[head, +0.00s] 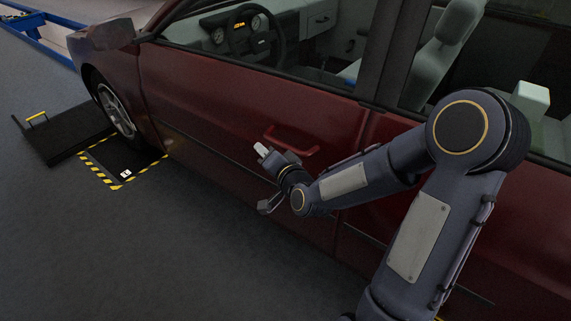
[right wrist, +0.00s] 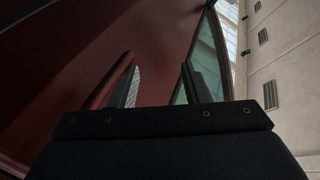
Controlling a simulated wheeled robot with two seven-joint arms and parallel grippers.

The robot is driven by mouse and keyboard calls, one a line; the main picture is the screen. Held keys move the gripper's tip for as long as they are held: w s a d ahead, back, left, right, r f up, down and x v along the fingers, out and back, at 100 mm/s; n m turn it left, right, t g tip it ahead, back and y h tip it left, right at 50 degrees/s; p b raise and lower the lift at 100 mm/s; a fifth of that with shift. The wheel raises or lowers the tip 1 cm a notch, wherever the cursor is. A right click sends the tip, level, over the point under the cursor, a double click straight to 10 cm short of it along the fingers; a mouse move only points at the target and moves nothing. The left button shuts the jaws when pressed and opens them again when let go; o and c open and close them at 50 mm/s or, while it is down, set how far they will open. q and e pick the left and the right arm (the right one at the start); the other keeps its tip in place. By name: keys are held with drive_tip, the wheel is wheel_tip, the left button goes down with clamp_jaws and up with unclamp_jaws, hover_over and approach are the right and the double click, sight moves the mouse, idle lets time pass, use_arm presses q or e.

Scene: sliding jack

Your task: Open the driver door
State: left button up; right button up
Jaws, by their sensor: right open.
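The dark red driver door (head: 225,110) of the car is closed flush with the body in the head view. Its red handle (head: 292,140) is a horizontal bar on the door's upper rear part. My right gripper (head: 262,150) is open, with its pale fingertips just left of and slightly below the handle in the picture. In the right wrist view the handle (right wrist: 108,80) is a red bar close beside the left finger, outside the gap between the fingers (right wrist: 160,82). Whether they touch is unclear. My left gripper is not in view.
The door window (head: 290,45) shows the steering wheel and seats inside. A black ramp plate (head: 62,132) with a yellow handle lies by the front wheel, near a striped floor marking (head: 118,187). The grey floor (head: 130,260) beside the car is clear.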

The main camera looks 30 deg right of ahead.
sight(285, 147)
drive_tip(key=w+d+f+m+t+h+b, duration=0.2)
drive_tip(key=d+f+m+t+h+b, duration=0.15)
drive_tip(key=d+f+m+h, duration=0.35)
use_arm(q)
wheel_tip(285, 147, down, 5)
use_arm(e)
drive_tip(key=w+d, duration=0.1)
drive_tip(key=w, duration=0.1)
drive_tip(key=w+m, duration=0.1)
drive_tip(key=w, duration=0.1)
drive_tip(key=w+d+m+g, duration=0.1)
drive_tip(key=w, duration=0.1)
drive_tip(key=shift+w+d, duration=0.3)
drive_tip(key=shift+d, duration=0.05)
clamp_jaws()
